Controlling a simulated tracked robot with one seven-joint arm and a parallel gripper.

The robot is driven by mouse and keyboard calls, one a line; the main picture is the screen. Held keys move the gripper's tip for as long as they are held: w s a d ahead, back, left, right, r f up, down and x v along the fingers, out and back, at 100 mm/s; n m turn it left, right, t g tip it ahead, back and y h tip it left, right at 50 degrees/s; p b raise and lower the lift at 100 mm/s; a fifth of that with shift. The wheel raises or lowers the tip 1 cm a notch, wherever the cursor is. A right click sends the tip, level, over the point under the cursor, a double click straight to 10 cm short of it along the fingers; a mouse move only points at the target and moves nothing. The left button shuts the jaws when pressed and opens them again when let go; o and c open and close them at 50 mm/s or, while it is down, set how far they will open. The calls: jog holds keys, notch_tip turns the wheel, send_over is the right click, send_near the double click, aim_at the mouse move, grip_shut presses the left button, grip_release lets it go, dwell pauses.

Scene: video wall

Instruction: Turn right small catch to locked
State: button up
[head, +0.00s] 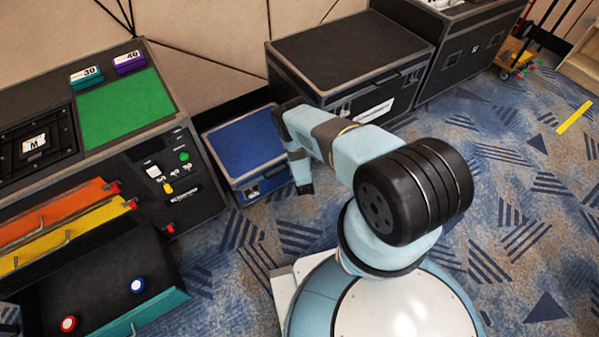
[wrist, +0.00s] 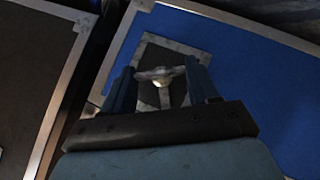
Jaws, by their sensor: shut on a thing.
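The small catch (wrist: 154,74) is a grey metal wing-shaped piece on a dark plate with a pale frame, set in a blue panel (wrist: 252,62). In the wrist view my gripper (wrist: 163,78) has one finger on each side of it and is shut on it. There the arm and gripper hide the right catch. I cannot tell whether the catch is at locked.
A large black case (head: 345,50) stands behind the blue case. At left is a black console with a green mat (head: 125,108), orange (head: 62,215) and yellow (head: 65,236) pieces, and an open drawer (head: 100,285). The carpet in front of the blue case has free room.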

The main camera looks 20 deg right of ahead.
jog(key=shift+d+m+g+y, duration=0.15)
jog(key=shift+m+g+y, duration=0.4)
jog(key=shift+y, duration=0.55)
jog(key=shift+d+m+g+y, duration=0.1)
jog(key=shift+m+g+y, duration=0.15)
jog(key=shift+m+y, duration=0.7)
jog(key=shift+y, duration=0.25)
jog(key=o, duration=1.1)
jog(key=shift+c, duration=0.2)
jog(key=shift+r, duration=0.1)
jog(key=v, duration=1.3)
jog(key=shift+s+r, duration=0.15)
jog(key=shift+r, duration=0.1)
